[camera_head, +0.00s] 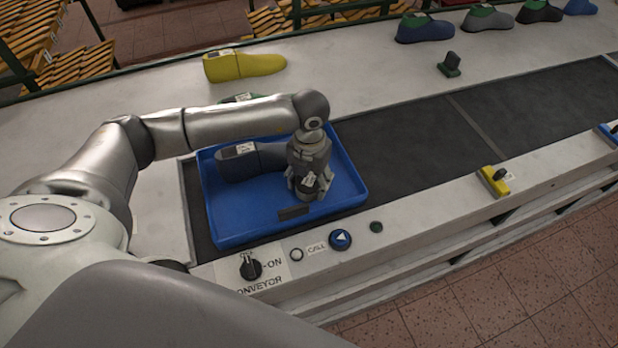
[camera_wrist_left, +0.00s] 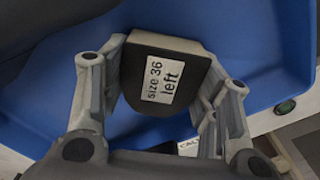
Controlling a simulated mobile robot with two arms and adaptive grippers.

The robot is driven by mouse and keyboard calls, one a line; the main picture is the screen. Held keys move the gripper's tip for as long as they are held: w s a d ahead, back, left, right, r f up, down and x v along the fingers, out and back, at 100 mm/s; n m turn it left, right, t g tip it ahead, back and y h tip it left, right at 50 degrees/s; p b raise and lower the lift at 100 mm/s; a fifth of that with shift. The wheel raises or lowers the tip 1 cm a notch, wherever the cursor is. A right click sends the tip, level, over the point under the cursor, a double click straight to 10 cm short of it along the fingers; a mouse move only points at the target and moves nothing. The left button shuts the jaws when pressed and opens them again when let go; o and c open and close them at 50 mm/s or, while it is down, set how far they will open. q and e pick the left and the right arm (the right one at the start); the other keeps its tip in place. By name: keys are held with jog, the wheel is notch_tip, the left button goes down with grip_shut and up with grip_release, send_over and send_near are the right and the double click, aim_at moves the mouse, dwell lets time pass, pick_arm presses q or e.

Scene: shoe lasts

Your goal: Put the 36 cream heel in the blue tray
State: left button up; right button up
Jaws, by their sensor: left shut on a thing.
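My left gripper (camera_head: 310,188) is over the right half of the blue tray (camera_head: 228,228), pointing down. Its fingers are shut on a heel piece, the 36 cream heel (camera_wrist_left: 183,82). In the left wrist view the heel shows a dark top, a thin pale side and a white label reading "size 36 left". In the head view the gripper mostly hides it, and I cannot tell whether it touches the tray floor. The tray fills the wrist view behind it. My right gripper is in neither view.
A dark grey last (camera_head: 240,163) lies in the tray, left of my gripper. A yellow last (camera_head: 243,65) stands behind the tray. Several lasts line the far edge, including a blue one (camera_head: 424,28). The dark conveyor (camera_head: 400,150) right of the tray is clear.

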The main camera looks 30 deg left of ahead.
aim_at(309, 180)
pick_arm(q)
jog(key=shift+f, duration=0.2)
jog(key=o, duration=1.1)
jog(key=shift+r, duration=0.1)
jog(key=shift+c, duration=0.2)
jog(key=shift+r, duration=0.2)
jog(key=shift+w+r, duration=0.1)
jog(key=shift+r, duration=0.2)
notch_tip(309, 180, up, 11)
jog(key=b, duration=0.3)
jog(key=shift+r+b, duration=0.15)
jog(key=shift+b, duration=0.15)
